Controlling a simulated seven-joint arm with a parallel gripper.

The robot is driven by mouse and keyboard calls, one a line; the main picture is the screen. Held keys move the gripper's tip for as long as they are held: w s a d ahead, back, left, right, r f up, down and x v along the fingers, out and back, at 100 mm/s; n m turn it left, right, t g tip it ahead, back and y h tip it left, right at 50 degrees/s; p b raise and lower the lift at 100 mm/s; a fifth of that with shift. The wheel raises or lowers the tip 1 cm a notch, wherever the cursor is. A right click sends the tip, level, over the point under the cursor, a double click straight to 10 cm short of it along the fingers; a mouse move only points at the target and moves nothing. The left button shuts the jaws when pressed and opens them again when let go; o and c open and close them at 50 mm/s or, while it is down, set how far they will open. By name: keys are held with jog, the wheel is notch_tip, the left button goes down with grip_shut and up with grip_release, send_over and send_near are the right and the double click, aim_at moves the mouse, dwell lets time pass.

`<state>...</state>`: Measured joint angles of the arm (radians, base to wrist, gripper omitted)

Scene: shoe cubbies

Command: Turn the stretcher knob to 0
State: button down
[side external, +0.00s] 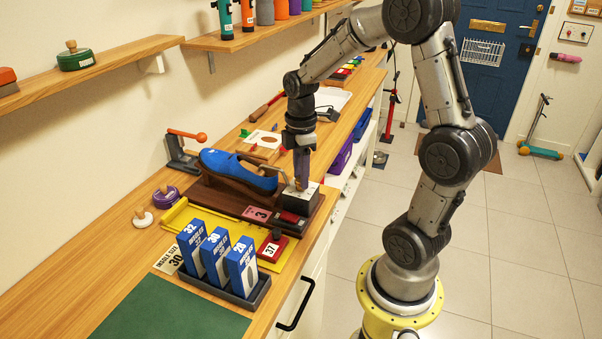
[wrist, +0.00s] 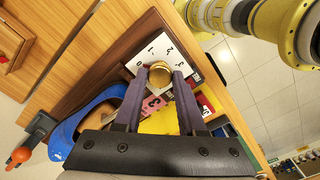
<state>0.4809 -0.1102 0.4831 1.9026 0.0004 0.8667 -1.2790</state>
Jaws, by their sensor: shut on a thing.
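The stretcher knob is a round brass knob (wrist: 160,73) on a white dial plate (wrist: 160,48) with small black numbers, some of them readable as 1, 2 and 3. In the side view the plate tops a dark box (side external: 300,205) at the counter's front edge. My gripper (side external: 301,183) points down onto the box. In the wrist view its two purple fingers (wrist: 161,75) are closed on both sides of the knob. I cannot tell which number the knob points to. A blue shoe (side external: 238,171) sits on the wooden stretcher beside the box.
A pink card marked 3 (side external: 257,214) and a red block marked 37 (side external: 272,248) lie nearby. Blue insole boxes (side external: 217,254) stand in a dark tray in front. The green mat (side external: 170,312) is clear.

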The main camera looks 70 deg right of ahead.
jog(key=shift+r, duration=0.15)
jog(key=c, duration=0.5)
grip_release()
notch_tip(320, 180, up, 14)
jog(key=shift+a, duration=0.1)
dwell(0.5)
